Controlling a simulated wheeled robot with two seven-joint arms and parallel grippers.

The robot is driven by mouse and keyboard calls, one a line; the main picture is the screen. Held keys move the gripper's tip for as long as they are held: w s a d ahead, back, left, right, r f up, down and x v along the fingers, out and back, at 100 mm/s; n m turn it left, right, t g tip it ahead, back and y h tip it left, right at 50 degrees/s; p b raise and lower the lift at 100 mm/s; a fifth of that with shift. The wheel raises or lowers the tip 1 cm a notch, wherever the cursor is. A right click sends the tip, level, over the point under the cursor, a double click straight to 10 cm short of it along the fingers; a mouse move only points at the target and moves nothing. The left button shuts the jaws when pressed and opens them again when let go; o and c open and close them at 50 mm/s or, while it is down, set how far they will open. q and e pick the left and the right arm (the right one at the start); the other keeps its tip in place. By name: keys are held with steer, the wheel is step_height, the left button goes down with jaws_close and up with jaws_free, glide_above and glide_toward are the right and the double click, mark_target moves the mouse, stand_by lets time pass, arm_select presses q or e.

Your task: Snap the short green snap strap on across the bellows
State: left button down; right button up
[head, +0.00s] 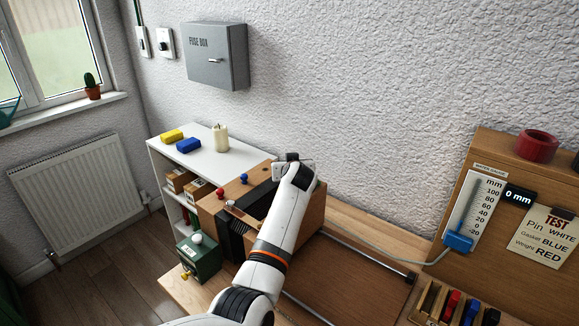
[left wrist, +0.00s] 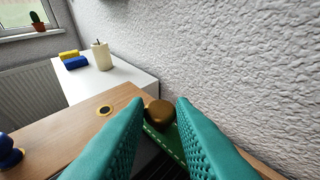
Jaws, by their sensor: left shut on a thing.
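My left gripper (left wrist: 160,108) has its two teal fingers closed around a green strap (left wrist: 170,145) with a round brass knob (left wrist: 158,112) between the fingertips. In the head view my left gripper (head: 292,168) is over the back right of a wooden box, and my arm hides much of that box. The dark pleated bellows (head: 232,236) show at the box's front left, partly behind my arm. In the left wrist view a brass-rimmed hole (left wrist: 104,111) is in the wooden top, left of the fingers. The strap's far ends are hidden. My right gripper is not in view.
A red knob (head: 220,192) and a blue knob (head: 244,178) stand on the box top. A green box (head: 198,257) stands at its left. A white shelf (head: 212,152) holds a candle and blocks behind. The textured wall is close behind the gripper.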

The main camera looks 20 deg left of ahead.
arm_select(q)
steer(key=c, duration=1.3)
jaws_free()
steer(key=shift+s, duration=0.1)
steer(key=shift+s+d, duration=0.15)
steer(key=shift+s, duration=0.05)
steer(key=b+v, duration=0.1)
steer(key=v, duration=1)
steer(key=shift+s+r+b, duration=0.2)
steer(key=shift+b, duration=0.1)
steer(key=shift+d+f, duration=0.1)
